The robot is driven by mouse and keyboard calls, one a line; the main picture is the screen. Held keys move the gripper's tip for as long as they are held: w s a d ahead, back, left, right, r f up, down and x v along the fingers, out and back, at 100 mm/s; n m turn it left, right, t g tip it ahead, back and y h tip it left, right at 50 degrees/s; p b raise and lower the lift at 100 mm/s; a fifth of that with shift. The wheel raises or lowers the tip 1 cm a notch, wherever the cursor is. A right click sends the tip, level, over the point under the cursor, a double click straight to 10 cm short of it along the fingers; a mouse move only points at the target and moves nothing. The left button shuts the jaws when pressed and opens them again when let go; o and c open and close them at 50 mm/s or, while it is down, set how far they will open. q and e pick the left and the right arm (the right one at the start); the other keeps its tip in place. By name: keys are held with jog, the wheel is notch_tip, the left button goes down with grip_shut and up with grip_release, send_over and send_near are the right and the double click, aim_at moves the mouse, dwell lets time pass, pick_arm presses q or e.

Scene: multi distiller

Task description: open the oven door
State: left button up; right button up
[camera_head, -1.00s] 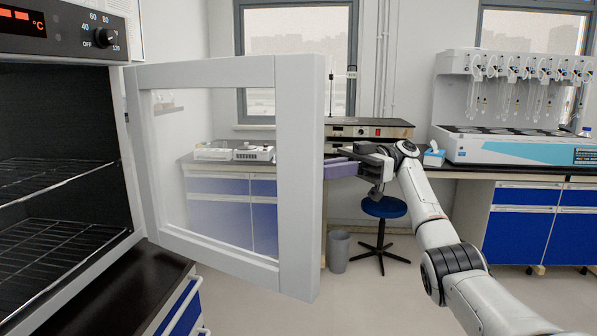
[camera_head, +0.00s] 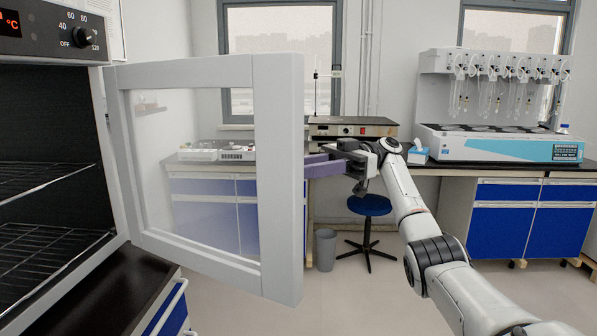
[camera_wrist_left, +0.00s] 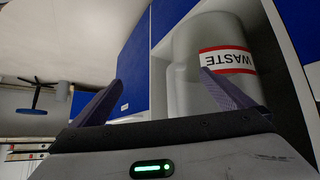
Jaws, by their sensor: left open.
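The oven (camera_head: 52,46) stands at the left of the head view with its dark inside exposed. Its white-framed glass door (camera_head: 277,150) is swung wide open, out toward the middle of the view. My right gripper (camera_head: 318,165), with purple fingers, is at the door's free edge. The fingertips seem partly hidden behind the frame, so I cannot tell whether they touch it or how far apart they are. My left gripper (camera_wrist_left: 160,80) shows only in the left wrist view. Its two fingers are spread with nothing between them, near a grey container labelled WASTE (camera_wrist_left: 226,60).
Wire racks (camera_head: 45,240) are inside the oven. A dark counter (camera_head: 105,290) with blue drawers is below it. A blue stool (camera_head: 369,205) and a grey bin (camera_head: 325,250) stand beyond the door. The distiller (camera_head: 495,140) is on the right bench. The floor between is clear.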

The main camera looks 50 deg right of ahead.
notch_tip(320, 180, up, 9)
jog(key=p, duration=0.3)
dwell(0.5)
